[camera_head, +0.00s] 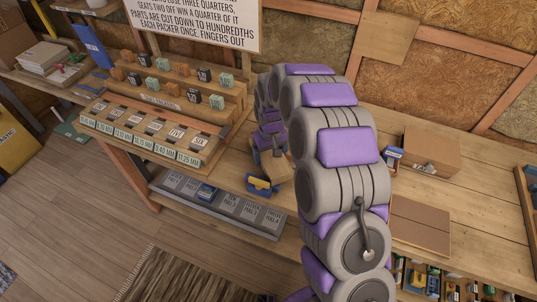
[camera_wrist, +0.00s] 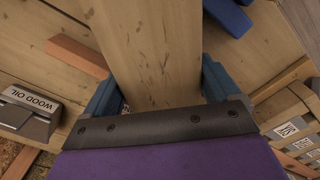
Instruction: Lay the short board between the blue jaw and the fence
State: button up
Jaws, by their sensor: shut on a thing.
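My gripper (camera_wrist: 160,84) is shut on a light wooden board, with one dark blue finger at each side of it. The short board (camera_wrist: 155,45) runs away from the gripper toward the top of the wrist view. In the head view my arm hides most of the gripper, and the board's end (camera_head: 279,167) shows beside the arm over the bench. A blue and yellow piece (camera_head: 262,185), perhaps the blue jaw, sits just below the board there. A blue piece (camera_wrist: 228,15) also shows right of the board in the wrist view. I cannot make out the fence.
A grey labelled tray (camera_head: 220,207) lies along the bench's front edge. A stepped rack of small blocks (camera_head: 170,90) stands left. A cardboard box (camera_head: 432,150) and flat brown panel (camera_head: 420,225) lie right. A wood oil container (camera_wrist: 28,108) and reddish strip (camera_wrist: 77,57) are near the gripper.

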aim_at(270, 153)
jog(key=shift+d+r, duration=0.1)
jog(key=shift+d, duration=0.85)
jog(key=shift+f, duration=0.25)
jog(key=o, duration=1.2)
jog(key=shift+a, duration=0.4)
jog(key=shift+o, duration=0.3)
jog(key=shift+a+f, duration=0.1)
jog(key=shift+a, duration=0.65)
jog(key=d+r, duration=0.1)
jog(key=r, duration=0.2)
jog(key=shift+d, duration=0.4)
notch_tip(270, 153, up, 9)
jog(key=a+p, duration=0.1)
jog(key=p, duration=0.1)
jog(key=s+d+r+m, duration=0.1)
jog(key=s+d+r, duration=0.4)
jog(key=s+r, duration=0.25)
jog(key=s+d+r+m, duration=0.1)
jog(key=s+d, duration=0.3)
jog(key=s, duration=0.6)
jog(key=s+d+r+m+g, duration=0.1)
jog(key=s+d, duration=0.2)
jog(key=s, duration=0.8)
jog(key=s+d+r+m, duration=0.1)
jog(key=s+d, duration=0.3)
jog(key=s, duration=0.7)
jog(key=shift+s+d+m+g, duration=0.3)
jog(key=shift+m+g, duration=0.1)
jog(key=shift+m, duration=0.1)
